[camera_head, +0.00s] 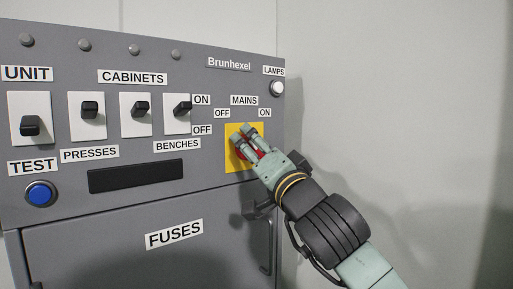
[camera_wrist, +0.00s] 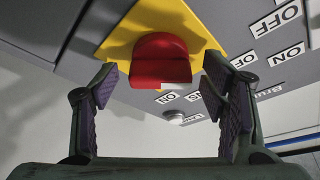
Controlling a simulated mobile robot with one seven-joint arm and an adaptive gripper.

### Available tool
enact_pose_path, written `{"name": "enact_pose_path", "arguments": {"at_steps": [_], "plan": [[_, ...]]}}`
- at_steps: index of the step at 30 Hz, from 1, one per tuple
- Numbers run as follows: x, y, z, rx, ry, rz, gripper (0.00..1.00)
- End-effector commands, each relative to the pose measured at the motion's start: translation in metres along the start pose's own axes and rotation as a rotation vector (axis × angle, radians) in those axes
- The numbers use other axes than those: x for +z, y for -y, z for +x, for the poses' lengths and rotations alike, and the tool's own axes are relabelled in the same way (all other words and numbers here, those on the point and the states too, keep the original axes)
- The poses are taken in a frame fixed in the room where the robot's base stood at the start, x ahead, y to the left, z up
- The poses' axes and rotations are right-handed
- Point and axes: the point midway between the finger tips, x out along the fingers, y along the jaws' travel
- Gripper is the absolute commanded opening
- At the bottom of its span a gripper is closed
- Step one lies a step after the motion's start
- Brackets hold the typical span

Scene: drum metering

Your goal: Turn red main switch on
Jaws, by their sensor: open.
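The red main switch (camera_head: 262,153) sits on a yellow square plate (camera_head: 231,160) under the MAINS label (camera_head: 244,100), with OFF at the upper left and ON at the upper right. My gripper (camera_head: 243,134) is at the switch and hides most of it in the head view. In the wrist view the red knob (camera_wrist: 160,60) shows between my open fingers (camera_wrist: 160,78), with a gap on each side. A pale patch shows at the knob's lower edge. I cannot tell for sure which label the knob points to.
Black toggle switches (camera_head: 89,108) and a blue TEST button (camera_head: 40,194) lie left on the grey cabinet. A white lamp (camera_head: 277,88) is at the upper right. A door handle (camera_head: 267,245) stands out below my gripper. The wall to the right is bare.

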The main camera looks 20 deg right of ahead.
Motion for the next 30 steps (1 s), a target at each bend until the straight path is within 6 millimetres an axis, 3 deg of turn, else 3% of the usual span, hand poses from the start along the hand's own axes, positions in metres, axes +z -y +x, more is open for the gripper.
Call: {"name": "enact_pose_path", "arguments": {"at_steps": [5,26,30], "plan": [[0.0001,-0.0001,-0.0002,0.0,0.0,0.0,0.66],[0.0,-0.0003,-0.0004,0.0,0.0,0.001,0.19],[0.0003,-0.0005,-0.0005,0.002,0.0,0.004,0.19]]}}
